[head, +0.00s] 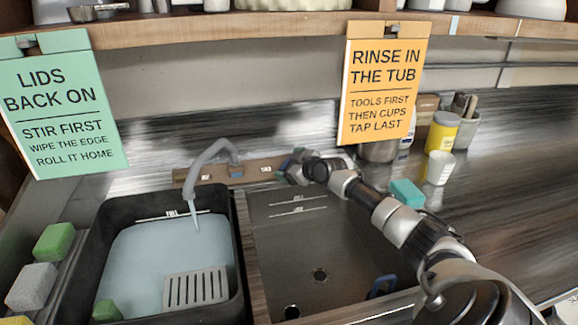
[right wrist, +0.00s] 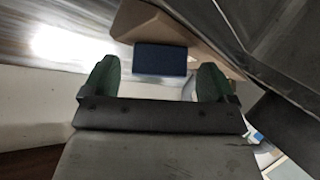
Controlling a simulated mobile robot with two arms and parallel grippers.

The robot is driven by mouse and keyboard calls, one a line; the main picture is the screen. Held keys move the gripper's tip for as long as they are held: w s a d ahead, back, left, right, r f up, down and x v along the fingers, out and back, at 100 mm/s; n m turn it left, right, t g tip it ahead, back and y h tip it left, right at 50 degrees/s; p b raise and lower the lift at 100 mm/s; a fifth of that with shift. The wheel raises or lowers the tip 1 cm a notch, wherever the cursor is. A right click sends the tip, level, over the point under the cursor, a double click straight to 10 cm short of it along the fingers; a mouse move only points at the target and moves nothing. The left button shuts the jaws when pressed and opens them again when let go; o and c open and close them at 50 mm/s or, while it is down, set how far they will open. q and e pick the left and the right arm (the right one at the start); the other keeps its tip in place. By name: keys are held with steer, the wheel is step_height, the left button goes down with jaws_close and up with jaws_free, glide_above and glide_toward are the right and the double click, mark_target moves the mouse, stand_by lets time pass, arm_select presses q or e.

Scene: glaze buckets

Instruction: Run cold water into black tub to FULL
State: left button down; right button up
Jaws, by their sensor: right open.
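The black tub (head: 240,285) stands at the left and holds pale blue water (head: 140,262). The grey tap (head: 215,150) curves over it, and a thin stream (head: 196,220) runs from its spout into the water. The water's far edge lies close below the FULL mark (head: 172,215) on the tub's back wall. My right gripper (head: 290,168) is at the tap's wooden base board (head: 210,172), right of the spout. In the right wrist view its open fingers (right wrist: 158,80) stand either side of a dark blue block (right wrist: 160,59), likely the tap's cold lever; contact is unclear. My left gripper is out of view.
A slotted grey piece (head: 197,288) and a green block (head: 106,310) are in the tub. An empty steel basin (head: 320,245) lies right of it, under my right arm. A teal block (head: 407,193), a white cup (head: 439,167) and a yellow jar (head: 442,132) stand at right.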

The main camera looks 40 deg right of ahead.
steer(key=shift+w+f, duration=0.1)
steer(key=shift+w, duration=0.15)
steer(key=shift+c, duration=0.4)
steer(key=c, duration=0.8)
steer(key=shift+p, duration=0.35)
steer(key=shift+c, duration=0.2)
steer(key=m+h+p, duration=0.1)
steer(key=m+p, duration=0.1)
steer(key=p, duration=0.3)
steer(key=m+h+p, duration=0.2)
steer(key=m+p, duration=0.1)
steer(key=p, duration=0.1)
steer(key=m+h+p, duration=0.2)
steer(key=m+p, duration=0.1)
steer(key=p, duration=0.2)
steer(key=shift+w+a+r+p, duration=0.1)
steer(key=shift+a+r+p, duration=0.1)
steer(key=shift+a+p, duration=0.2)
steer(key=shift+f+m+g+h+p, duration=0.15)
steer(key=shift+m+g+h+p, duration=0.15)
steer(key=shift+m+h+p, duration=0.8)
steer(key=shift+m, duration=0.3)
